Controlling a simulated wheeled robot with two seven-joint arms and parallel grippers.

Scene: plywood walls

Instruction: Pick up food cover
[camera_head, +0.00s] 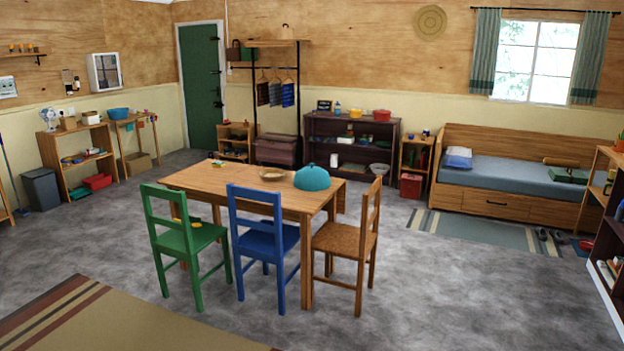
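A teal, dome-shaped food cover (312,178) with a small knob on top sits near the right end of the wooden table (190,179). What lies under the cover is hidden. Neither of my grippers shows in the head camera view.
A green chair (180,238), a blue chair (262,240) and a brown wooden chair (346,242) stand along the table's near and right sides. A shallow bowl (272,174) is on the table. A striped rug (130,318) lies at the front left. Grey floor (450,300) is clear at right.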

